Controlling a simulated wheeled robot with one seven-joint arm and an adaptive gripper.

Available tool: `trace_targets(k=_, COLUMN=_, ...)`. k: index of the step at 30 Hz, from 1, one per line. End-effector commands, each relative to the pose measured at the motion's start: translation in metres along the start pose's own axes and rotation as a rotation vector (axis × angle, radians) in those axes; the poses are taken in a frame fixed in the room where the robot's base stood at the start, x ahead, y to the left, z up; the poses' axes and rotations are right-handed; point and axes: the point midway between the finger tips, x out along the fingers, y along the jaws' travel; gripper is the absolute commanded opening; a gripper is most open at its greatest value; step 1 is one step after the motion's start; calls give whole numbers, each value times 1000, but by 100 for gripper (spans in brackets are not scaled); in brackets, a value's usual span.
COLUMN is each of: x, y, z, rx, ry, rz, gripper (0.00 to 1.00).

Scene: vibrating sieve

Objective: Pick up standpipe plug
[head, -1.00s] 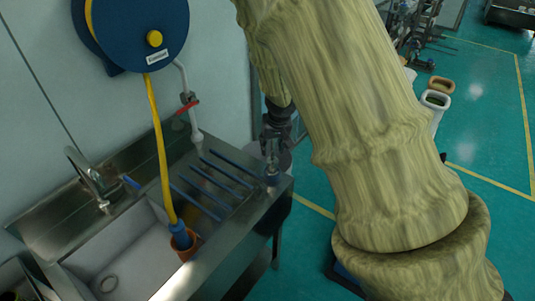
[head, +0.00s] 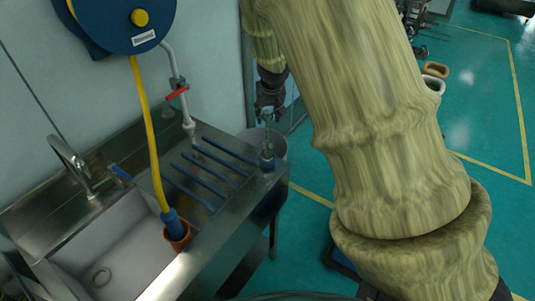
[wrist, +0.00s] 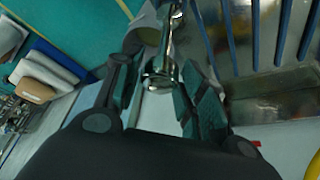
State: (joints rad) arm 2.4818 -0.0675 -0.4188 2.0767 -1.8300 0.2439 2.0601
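The standpipe plug, a shiny metal stem (head: 267,139), stands upright at a blue collar (head: 267,162) on the sink unit's right corner. My gripper (head: 268,113) is right above it, pointing down. In the wrist view the shiny metal piece (wrist: 161,68) shows between the two dark fingers of my gripper (wrist: 160,82). The fingers are apart, with a narrow gap on the left side of the metal. Whether the right finger touches it I cannot tell. The plug's lower end is hidden in the collar.
The steel sink unit (head: 208,262) has blue bars (head: 205,172) on its drainboard. A pale bucket (head: 279,146) stands behind the corner. Green floor at right is mostly clear.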

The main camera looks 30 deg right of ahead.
Motion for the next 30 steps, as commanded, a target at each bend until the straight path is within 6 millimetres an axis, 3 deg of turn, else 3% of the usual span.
trace_targets(k=5, x=7, y=0, z=1, rx=1, ry=0, rz=0, gripper=40)
trace_targets(k=19, x=50, y=0, z=2, rx=0, ry=-1, rz=-1, gripper=40)
trace_targets(k=30, x=55, y=0, z=0, rx=1, ry=0, rz=0, gripper=40)
